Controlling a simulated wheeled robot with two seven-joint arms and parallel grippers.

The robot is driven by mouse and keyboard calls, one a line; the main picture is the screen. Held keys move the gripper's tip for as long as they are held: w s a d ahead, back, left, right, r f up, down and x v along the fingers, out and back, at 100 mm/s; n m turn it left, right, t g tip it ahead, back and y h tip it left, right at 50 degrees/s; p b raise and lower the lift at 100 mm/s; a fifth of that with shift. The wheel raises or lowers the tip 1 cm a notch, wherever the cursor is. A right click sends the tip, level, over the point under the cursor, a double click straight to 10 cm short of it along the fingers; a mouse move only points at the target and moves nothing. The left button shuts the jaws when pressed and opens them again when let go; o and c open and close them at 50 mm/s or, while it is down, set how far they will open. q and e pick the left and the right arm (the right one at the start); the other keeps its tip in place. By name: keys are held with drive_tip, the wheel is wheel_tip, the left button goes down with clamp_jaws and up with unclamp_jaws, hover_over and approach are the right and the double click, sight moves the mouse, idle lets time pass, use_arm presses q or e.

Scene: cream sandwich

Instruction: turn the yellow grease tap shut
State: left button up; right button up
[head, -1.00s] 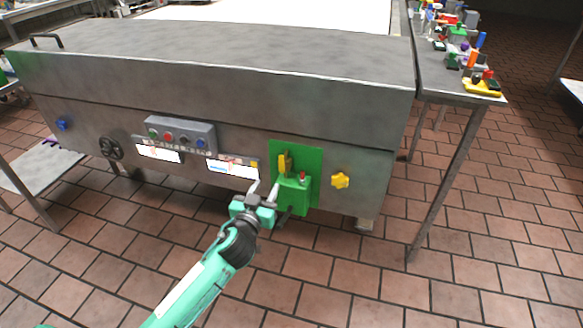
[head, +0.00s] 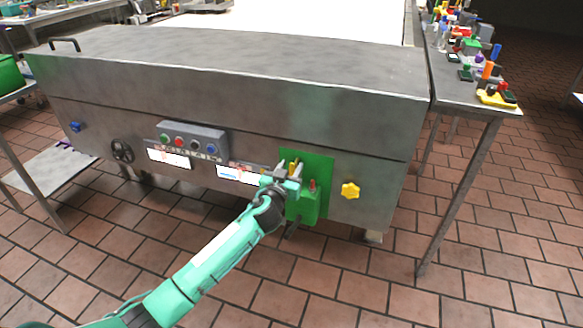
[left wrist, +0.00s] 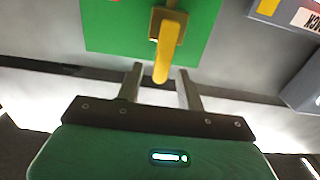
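The yellow grease tap (head: 293,168) is a lever on a green backing plate (head: 322,165) on the machine's front. It is partly hidden by my left gripper in the head view. In the left wrist view the yellow lever (left wrist: 162,58) sticks out from a brass-coloured mount (left wrist: 168,24), and its end lies between my fingertips. My left gripper (head: 288,172) is open in front of the tap; in the left wrist view its two fingers (left wrist: 160,72) stand apart on either side of the lever, with gaps showing. My right gripper is not in view.
A yellow star knob (head: 350,190) is to the right. A grey button panel (head: 194,141) and a black handwheel (head: 122,150) are to the left. A side table (head: 460,95) holds several small objects.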

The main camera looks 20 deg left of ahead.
use_arm(q)
drive_tip(key=shift+w, duration=0.6)
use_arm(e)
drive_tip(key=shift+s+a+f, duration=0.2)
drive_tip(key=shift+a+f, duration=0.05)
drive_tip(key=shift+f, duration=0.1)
use_arm(q)
drive_tip(key=shift+c, duration=0.2)
clamp_jaws()
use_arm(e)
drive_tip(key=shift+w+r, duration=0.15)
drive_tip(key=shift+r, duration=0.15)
use_arm(q)
drive_tip(key=shift+d, duration=0.1)
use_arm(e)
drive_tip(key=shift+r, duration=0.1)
